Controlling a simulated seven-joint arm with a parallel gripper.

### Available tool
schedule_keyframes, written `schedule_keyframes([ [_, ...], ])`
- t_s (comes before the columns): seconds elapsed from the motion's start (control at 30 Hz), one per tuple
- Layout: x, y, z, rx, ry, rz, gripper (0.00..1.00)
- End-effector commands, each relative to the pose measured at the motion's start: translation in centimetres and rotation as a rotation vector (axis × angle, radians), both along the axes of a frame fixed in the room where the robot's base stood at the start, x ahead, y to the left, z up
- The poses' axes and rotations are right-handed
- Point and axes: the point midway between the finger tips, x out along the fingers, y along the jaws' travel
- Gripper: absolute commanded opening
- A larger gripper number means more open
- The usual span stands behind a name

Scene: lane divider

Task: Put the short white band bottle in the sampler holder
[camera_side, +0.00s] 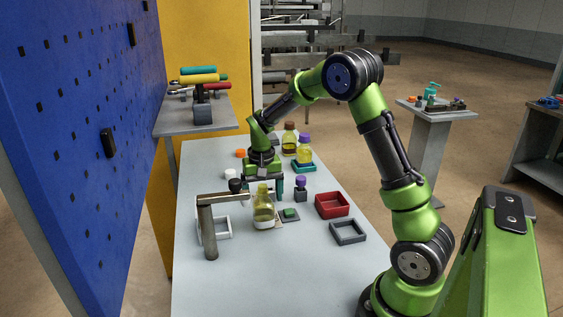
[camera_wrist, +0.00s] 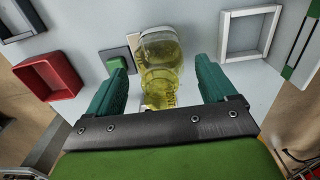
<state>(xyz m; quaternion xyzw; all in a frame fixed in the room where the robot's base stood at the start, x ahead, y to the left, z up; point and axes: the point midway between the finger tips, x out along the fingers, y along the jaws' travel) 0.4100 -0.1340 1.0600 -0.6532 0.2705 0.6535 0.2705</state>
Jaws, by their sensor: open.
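A bottle of yellow-green liquid with a whitish lower part (camera_side: 263,212) stands on the table near the post; it also shows in the wrist view (camera_wrist: 160,70). My gripper (camera_side: 262,187) is above it in the side view. In the wrist view my gripper (camera_wrist: 160,85) is open, with one teal finger on each side of the bottle and gaps visible. At the back, a purple-capped bottle (camera_side: 304,153) stands at a teal holder (camera_side: 304,167), beside a brown-capped bottle (camera_side: 289,141). I cannot tell which fixture is the sampler holder.
A grey post with a horizontal arm (camera_side: 209,232) stands left of the bottle. A white square frame (camera_side: 226,236), a green-topped grey block (camera_side: 290,214), a red tray (camera_side: 332,213) and a dark grey frame (camera_side: 348,239) lie around it. The table front is clear.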

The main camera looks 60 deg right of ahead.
Motion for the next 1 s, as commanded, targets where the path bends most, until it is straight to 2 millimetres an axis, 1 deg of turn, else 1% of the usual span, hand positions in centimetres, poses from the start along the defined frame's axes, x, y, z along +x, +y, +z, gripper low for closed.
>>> schedule_keyframes([
  [0.23,0.01,-0.01,-0.23,-0.001,-0.001,0.0,0.84],
  [0.67,0.01,0.0,-0.18,-0.001,-0.001,0.0,0.19],
  [0.7,0.02,-0.01,-0.18,-0.001,-0.001,0.0,0.12],
  [0.73,0.02,-0.01,-0.17,-0.001,-0.001,0.0,0.1],
  [0.77,0.02,-0.01,-0.17,-0.001,-0.001,0.0,0.03],
  [1.0,0.04,-0.01,-0.01,0.0,-0.001,0.0,0.03],
])
